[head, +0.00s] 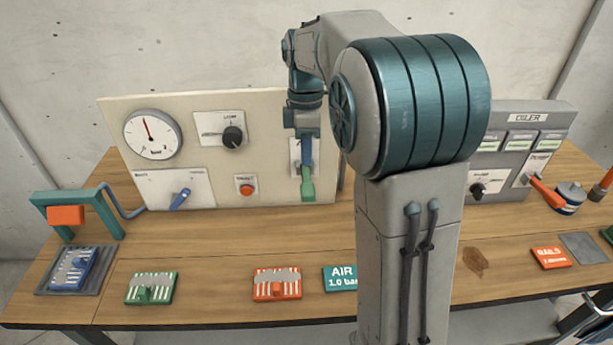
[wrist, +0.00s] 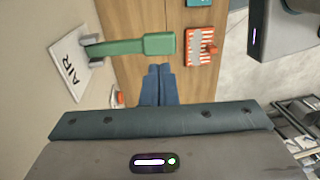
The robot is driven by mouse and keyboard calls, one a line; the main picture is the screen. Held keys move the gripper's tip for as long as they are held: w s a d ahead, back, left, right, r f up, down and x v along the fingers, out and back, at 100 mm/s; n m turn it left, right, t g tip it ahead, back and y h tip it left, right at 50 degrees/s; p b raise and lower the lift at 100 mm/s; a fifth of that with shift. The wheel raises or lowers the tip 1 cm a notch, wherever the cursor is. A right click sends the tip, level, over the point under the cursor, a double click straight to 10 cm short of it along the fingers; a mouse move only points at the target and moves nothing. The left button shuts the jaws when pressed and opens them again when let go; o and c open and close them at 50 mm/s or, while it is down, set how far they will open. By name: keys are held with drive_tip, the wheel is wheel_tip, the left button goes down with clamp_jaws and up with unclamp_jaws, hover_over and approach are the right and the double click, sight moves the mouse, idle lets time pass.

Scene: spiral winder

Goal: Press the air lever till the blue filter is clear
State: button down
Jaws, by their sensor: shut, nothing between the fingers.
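The green air lever (head: 307,186) sticks out from a pale plate on the upright panel; in the wrist view it (wrist: 130,46) stands out from the plate marked AIR (wrist: 72,68). My gripper (head: 306,164) is shut and empty, pointing down just above the lever. In the wrist view its blue fingertips (wrist: 159,70) are close beside the lever's broad end; I cannot tell whether they touch. The blue filter (head: 72,268) lies on a dark grey pad (head: 104,256) at the table's left; it has pale slots, and how much grey covers them is too small to tell.
The panel (head: 200,113) carries a gauge (head: 152,134), a black knob (head: 233,137), a blue lever (head: 180,199) and a red button (head: 246,187). A teal frame (head: 108,213) holds an orange block. Green (head: 150,288) and red (head: 277,284) filters lie in front, beside an AIR card (head: 339,278).

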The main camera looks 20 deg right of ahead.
sight(306, 189)
drive_tip(key=f, duration=0.4)
drive_tip(key=s+f, duration=0.1)
drive_tip(key=f, duration=0.1)
drive_tip(key=shift+a+f+p, duration=0.1)
drive_tip(key=shift+f+p, duration=0.1)
drive_tip(key=shift+p, duration=0.1)
